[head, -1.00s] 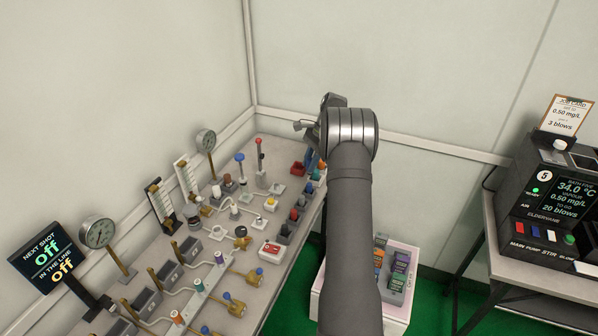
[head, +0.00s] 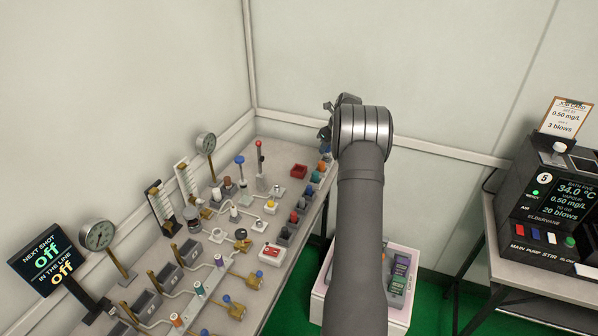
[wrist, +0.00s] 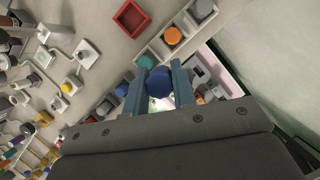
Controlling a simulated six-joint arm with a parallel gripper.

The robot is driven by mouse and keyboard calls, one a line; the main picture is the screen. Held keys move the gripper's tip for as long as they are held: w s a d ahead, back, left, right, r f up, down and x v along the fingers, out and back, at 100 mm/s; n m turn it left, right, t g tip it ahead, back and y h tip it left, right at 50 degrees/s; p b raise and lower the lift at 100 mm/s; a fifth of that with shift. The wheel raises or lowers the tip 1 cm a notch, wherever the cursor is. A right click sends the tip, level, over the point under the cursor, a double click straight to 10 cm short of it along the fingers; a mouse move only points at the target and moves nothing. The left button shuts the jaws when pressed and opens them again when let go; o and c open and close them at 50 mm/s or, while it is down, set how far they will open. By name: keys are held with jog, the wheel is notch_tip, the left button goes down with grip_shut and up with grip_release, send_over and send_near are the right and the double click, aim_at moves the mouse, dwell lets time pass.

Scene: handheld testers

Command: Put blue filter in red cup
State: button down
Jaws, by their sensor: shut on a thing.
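The blue filter (wrist: 159,84) is a round dark-blue piece held between the two blue-grey fingers of my gripper (wrist: 158,88) in the wrist view. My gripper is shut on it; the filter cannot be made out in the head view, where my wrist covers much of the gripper. The red cup (head: 299,171) is a small square open box on the far part of the bench. It shows in the wrist view (wrist: 146,18) at the top, apart from my gripper, and looks empty.
A row of holders with coloured caps runs along the bench's right edge, including an orange cap (wrist: 173,36) and a teal cap (wrist: 147,61). Gauges, valves and levers crowd the bench left of it. A pale bin (head: 401,318) with testers stands below, right of the bench.

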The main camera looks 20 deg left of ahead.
jog(key=a+f, duration=0.2)
jog(key=a, duration=0.1)
jog(key=a+f, duration=0.2)
jog(key=a, duration=0.2)
jog(key=w+a+f, duration=0.1)
jog(key=a+f, duration=0.2)
jog(key=a, duration=0.1)
jog(key=shift+a, duration=0.15)
jog(key=shift+f, duration=1.9)
jog(key=shift+f, duration=0.1)
jog(key=c, duration=1.2)
grip_release()
jog(key=shift+r, duration=0.4)
jog(key=v, duration=1.1)
jog(key=shift+s+d+r, duration=0.15)
jog(key=shift+d, duration=0.05)
jog(key=x, duration=1.1)
jog(key=shift+a, duration=0.25)
jog(key=shift+r, duration=0.55)
